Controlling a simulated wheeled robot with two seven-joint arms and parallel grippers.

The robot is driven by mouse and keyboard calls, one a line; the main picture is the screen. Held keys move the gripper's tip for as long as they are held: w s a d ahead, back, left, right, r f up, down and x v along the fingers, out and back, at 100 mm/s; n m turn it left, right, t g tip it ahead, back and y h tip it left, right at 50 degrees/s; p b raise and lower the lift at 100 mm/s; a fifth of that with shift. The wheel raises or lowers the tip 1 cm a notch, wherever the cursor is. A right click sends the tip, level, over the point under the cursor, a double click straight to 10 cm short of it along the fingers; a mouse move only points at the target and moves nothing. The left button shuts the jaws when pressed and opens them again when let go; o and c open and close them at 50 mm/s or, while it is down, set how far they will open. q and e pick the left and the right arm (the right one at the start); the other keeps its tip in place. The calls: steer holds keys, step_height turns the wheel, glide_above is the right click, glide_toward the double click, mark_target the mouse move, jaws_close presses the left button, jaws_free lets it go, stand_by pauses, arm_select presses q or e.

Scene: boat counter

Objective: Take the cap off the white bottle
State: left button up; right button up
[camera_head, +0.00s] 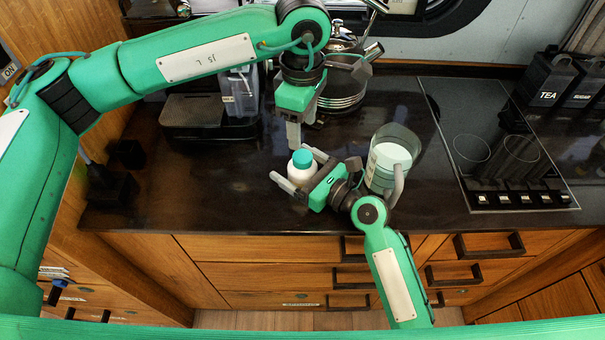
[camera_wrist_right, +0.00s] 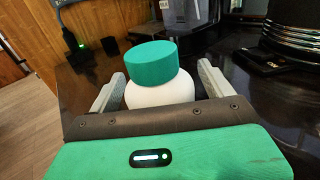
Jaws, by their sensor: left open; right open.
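The white bottle (camera_head: 299,172) stands upright on the dark counter, with its green cap (camera_head: 302,158) on top. In the right wrist view the cap (camera_wrist_right: 152,64) sits on the bottle (camera_wrist_right: 160,94), whose lower part is hidden behind my gripper. My right gripper (camera_head: 294,167) is open, with one finger on each side of the bottle; it also shows in the right wrist view (camera_wrist_right: 161,82). My left gripper (camera_head: 293,143) is above and just behind the cap, pointing down, open and empty.
A clear jug (camera_head: 404,140) with white contents stands right of my right gripper. A coffee machine (camera_head: 195,112) and stacked metal pots (camera_head: 343,92) stand behind. A black hob (camera_head: 497,150) lies to the right. The counter's front edge is close below the bottle.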

mark_target(303, 156)
steer(key=shift+c, duration=0.3)
jaws_close()
arm_select(q)
steer(key=m, duration=0.6)
steer(key=shift+m, duration=0.4)
steer(key=m, duration=0.6)
steer(key=shift+f+m, duration=0.4)
steer(key=shift+f, duration=3.6)
steer(key=c, duration=1)
steer(key=shift+c, duration=0.2)
